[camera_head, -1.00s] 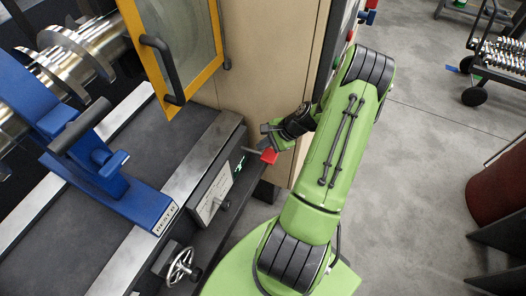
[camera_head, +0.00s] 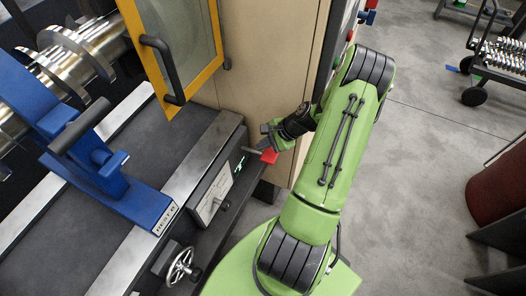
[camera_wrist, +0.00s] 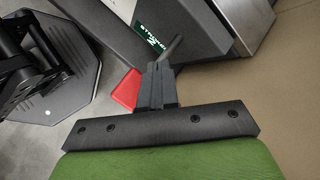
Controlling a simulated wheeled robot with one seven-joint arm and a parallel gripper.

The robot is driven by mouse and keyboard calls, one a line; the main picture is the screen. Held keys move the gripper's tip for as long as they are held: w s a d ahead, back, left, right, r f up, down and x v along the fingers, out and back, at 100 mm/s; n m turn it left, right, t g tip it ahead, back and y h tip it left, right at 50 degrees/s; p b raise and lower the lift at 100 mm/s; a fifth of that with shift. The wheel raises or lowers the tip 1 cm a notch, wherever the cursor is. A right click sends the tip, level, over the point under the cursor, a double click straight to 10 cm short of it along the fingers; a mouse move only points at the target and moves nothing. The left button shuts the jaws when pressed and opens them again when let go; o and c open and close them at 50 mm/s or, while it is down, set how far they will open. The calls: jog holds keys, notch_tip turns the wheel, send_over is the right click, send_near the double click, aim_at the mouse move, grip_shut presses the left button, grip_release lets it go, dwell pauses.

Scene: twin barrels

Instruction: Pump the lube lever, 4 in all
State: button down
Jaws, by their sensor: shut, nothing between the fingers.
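The lube lever is a thin grey rod (camera_wrist: 174,46) with a red end (camera_head: 269,156), on the front of the machine bed beside a green label (camera_wrist: 151,38). The red end also shows in the wrist view (camera_wrist: 127,90), to the left of my fingers. My gripper (camera_head: 268,138) is shut and empty at the lever. In the wrist view its dark fingertips (camera_wrist: 158,68) overlap the lever, hiding part of it. I cannot tell whether they touch it.
A yellow-framed door (camera_head: 180,40) with a black handle is at upper left. A handwheel (camera_head: 180,266) is on the machine front below.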

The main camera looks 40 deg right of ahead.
aim_at(264, 153)
jog(key=shift+f, duration=0.45)
jog(key=shift+s+d+f+b, duration=0.1)
jog(key=shift+s+f+b, duration=0.05)
jog(key=shift+f+b, duration=0.55)
jog(key=shift+s+f+b, duration=0.15)
jog(key=shift+f+b, duration=0.45)
jog(key=shift+f, duration=0.15)
dwell(1.2)
dwell(0.5)
jog(key=shift+w+r+p, duration=0.15)
jog(key=shift+r+p, duration=0.7)
jog(key=shift+r, duration=0.1)
jog(key=shift+w+r+p, duration=0.15)
jog(key=shift+r+p, duration=0.65)
jog(key=shift+r, duration=0.15)
jog(key=shift+r, duration=0.1)
jog(key=r+p, duration=0.2)
jog(key=r, duration=0.1)
jog(key=r+p, duration=0.1)
jog(key=p, duration=0.1)
jog(key=shift+w+a+r, duration=0.2)
jog(key=shift+w+r, duration=0.15)
jog(key=shift+r, duration=0.05)
